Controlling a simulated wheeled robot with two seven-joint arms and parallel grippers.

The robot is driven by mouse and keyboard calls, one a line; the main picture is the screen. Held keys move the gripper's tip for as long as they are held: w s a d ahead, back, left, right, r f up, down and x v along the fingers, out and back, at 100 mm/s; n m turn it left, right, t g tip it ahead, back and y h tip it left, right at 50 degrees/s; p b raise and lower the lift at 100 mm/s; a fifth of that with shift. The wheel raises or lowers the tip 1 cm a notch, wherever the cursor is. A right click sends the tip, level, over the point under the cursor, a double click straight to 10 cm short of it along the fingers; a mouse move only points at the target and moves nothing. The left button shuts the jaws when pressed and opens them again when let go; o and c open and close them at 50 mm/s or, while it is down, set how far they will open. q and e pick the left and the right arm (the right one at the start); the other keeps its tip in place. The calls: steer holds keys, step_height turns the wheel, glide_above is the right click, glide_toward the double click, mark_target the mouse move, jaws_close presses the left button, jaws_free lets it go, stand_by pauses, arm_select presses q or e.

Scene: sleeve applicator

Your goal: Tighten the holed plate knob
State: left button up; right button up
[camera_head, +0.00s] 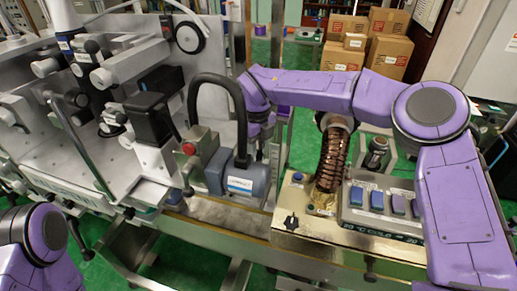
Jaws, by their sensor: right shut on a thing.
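My right arm comes in from the right and bends over the applicator. Its wrist ends just behind the blue-grey motor. My right gripper (254,146) points down there, mostly hidden by the motor and the thick black hose. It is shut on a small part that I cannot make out. I cannot pick out the holed plate knob with certainty; the area around the gripper's tips is hidden. My left arm shows only at the lower left corner, and I see no left gripper.
The blue-grey motor (240,183) and black hose (218,82) stand in front of my right gripper. A control box with blue buttons (377,201) and a coiled copper-coloured column (332,158) stand under my right arm. Cardboard boxes (383,60) are stacked behind on the green floor.

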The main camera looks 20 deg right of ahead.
steer(key=o, duration=1)
steer(key=shift+o, duration=0.2)
steer(key=shift+r, duration=0.35)
step_height(320, 180, up, 10)
steer(key=b, duration=0.2)
